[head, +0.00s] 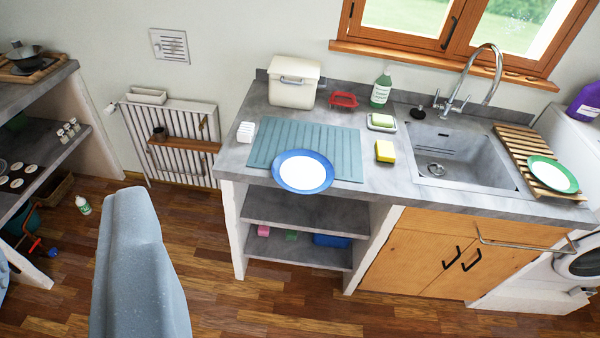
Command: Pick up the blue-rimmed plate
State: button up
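The blue-rimmed plate (303,172) is white with a broad blue rim. It lies face up, partly on the ribbed teal mat (262,144) at the left of the grey counter. Its near rim reaches past the mat to the counter's front edge and seems to overhang it slightly. Nothing covers the plate. A smooth blue-grey part of my own body stands at the lower left, well apart from the plate. No gripper fingers show, so my gripper is not in view.
A green-rimmed plate (552,174) lies on a wooden rack (520,143) right of the sink (452,162). A yellow sponge (385,151), white block (245,132), cream bin (293,82), red rack (343,99) and green bottle (381,88) stand around the mat. The wooden floor (250,305) in front is clear.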

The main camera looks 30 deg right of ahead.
aim_at(305, 171)
jog(key=i, duration=1)
